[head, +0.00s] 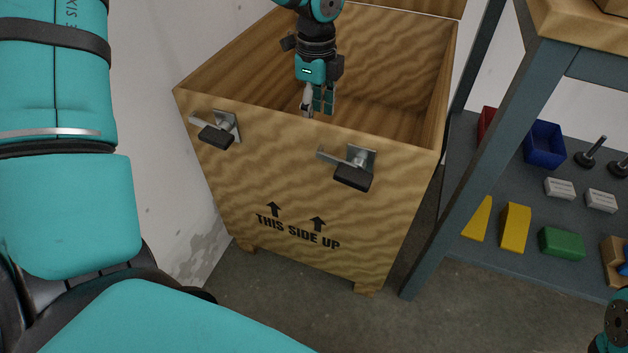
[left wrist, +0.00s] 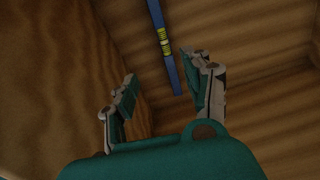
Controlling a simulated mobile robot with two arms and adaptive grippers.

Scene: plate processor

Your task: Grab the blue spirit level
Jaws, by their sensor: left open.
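The blue spirit level (left wrist: 171,72) shows in the left wrist view as a narrow blue bar with a yellow vial section, inside the wooden crate. It lies beyond my left gripper, nearer the right finger, and is not between the fingertips. In the head view the crate's front wall hides it. My left gripper (head: 318,104) points down into the crate, behind its front wall. In the left wrist view its two fingers (left wrist: 160,86) are spread apart with nothing between them. My right gripper is not in view; only a bit of an arm shows at the lower right of the head view.
The open wooden crate (head: 290,215) has two metal latches on its front, and its walls surround my left gripper. A grey shelf unit (head: 478,150) stands close on the right, holding a blue bin (head: 544,144), yellow wedges and a green block (head: 562,243). A wall is at the left.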

